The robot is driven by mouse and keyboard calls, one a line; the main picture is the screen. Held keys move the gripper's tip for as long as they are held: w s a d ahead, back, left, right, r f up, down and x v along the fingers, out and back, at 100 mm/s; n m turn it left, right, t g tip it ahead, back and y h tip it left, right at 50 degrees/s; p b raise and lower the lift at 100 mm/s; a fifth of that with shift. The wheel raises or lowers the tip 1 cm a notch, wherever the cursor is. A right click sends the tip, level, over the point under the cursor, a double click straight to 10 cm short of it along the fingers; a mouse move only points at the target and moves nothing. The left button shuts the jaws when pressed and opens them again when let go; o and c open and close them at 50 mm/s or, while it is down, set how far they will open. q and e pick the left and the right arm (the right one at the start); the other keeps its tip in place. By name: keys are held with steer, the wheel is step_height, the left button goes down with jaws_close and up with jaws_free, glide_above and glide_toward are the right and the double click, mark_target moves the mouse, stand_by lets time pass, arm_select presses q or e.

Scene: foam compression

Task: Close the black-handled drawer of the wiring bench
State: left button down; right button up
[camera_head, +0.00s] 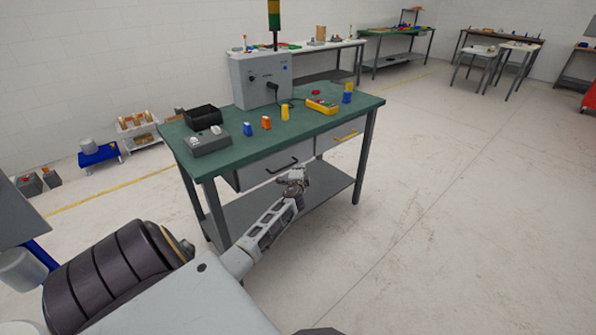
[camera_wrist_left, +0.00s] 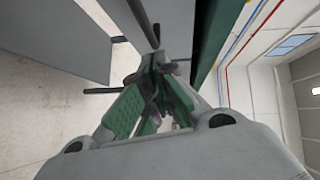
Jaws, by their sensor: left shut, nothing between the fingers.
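The wiring bench (camera_head: 225,160) has a green top and two grey drawers side by side. The black-handled drawer (camera_head: 262,172) is on the left; its front appears to stand out somewhat past the other drawer's front. Its black handle (camera_head: 282,166) shows just above my left gripper. My left gripper (camera_head: 296,175) is shut and empty, in front of the drawer's right part; whether it touches the front I cannot tell. In the left wrist view its green-padded fingers (camera_wrist_left: 155,95) are close together near grey and green bench surfaces. My right gripper is out of view.
The yellow-handled drawer (camera_head: 342,137) looks flush at the right. A lower shelf (camera_head: 312,194) lies below. The floor at right is clear.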

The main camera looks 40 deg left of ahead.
arm_select(q)
steer(key=p+v, duration=0.1)
steer(key=v, duration=0.9)
steer(key=shift+d, duration=0.55)
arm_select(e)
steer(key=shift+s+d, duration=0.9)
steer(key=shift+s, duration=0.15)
